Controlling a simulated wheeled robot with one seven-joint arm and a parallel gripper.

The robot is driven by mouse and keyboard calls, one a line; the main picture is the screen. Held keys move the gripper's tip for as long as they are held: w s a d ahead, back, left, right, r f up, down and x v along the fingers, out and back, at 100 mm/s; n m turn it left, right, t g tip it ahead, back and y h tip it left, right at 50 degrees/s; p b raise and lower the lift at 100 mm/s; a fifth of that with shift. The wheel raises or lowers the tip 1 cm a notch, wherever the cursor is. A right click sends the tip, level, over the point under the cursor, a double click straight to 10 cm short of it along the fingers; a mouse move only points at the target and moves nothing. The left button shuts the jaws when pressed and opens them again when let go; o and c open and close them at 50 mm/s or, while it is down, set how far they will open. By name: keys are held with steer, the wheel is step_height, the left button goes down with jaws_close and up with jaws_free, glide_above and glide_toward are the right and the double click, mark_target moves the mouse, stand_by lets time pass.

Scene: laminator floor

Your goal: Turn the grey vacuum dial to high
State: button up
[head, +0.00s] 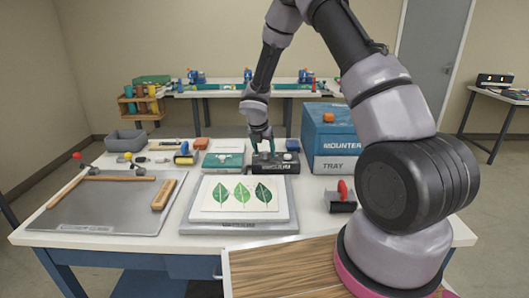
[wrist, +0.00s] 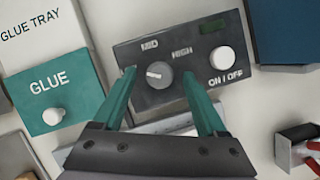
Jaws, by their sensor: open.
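The grey vacuum dial (wrist: 159,75) is a round knob on a dark control box (wrist: 150,105), with MID printed above it and HIGH to its upper right. A pale mark shows on its face, but I cannot tell exactly which label it points to. My gripper (wrist: 158,78) is open, with one green finger on each side of the dial; contact is not clear. In the head view my gripper (head: 262,146) reaches down to the box (head: 276,164) at the back of the table. The dial is hard to make out there.
The box also has a white ON/OFF knob (wrist: 222,59) and a dark green window (wrist: 211,26). A green GLUE box (wrist: 60,88) stands to the left. A blue MOUNTER box (head: 335,135) stands to the right. A leaf print (head: 243,194) lies in front.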

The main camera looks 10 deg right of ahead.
steer(key=shift+w+d+f, duration=0.1)
steer(key=shift+f, duration=0.15)
jaws_close()
